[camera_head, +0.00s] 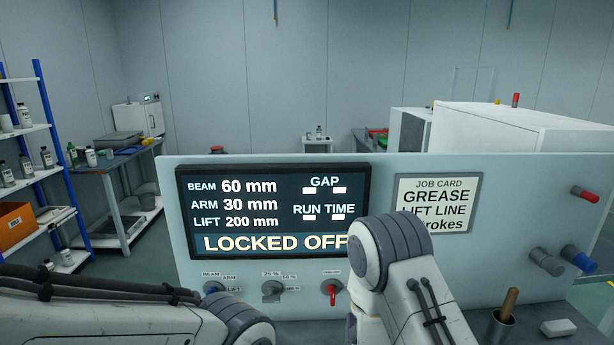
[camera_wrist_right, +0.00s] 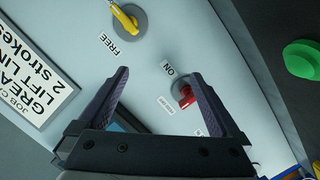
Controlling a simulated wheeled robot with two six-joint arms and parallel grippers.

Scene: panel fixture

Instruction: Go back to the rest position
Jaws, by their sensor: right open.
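The grey panel (camera_head: 420,270) stands in front of me, with a dark display (camera_head: 270,215) reading LOCKED OFF. Both of my arms show in the head view, but neither gripper does there. In the right wrist view my right gripper (camera_wrist_right: 160,85) is open, its two dark fingers apart over the panel face. A red knob (camera_wrist_right: 185,92) shows beside the inner side of the right-hand finger; I cannot tell whether they touch. A yellow lever (camera_wrist_right: 126,20) near the FREE label is beyond the fingertips.
The job card (camera_head: 436,203) is partly hidden by my right arm. A cup (camera_head: 501,326) with a wooden handle and a white block (camera_head: 558,328) are lower right.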

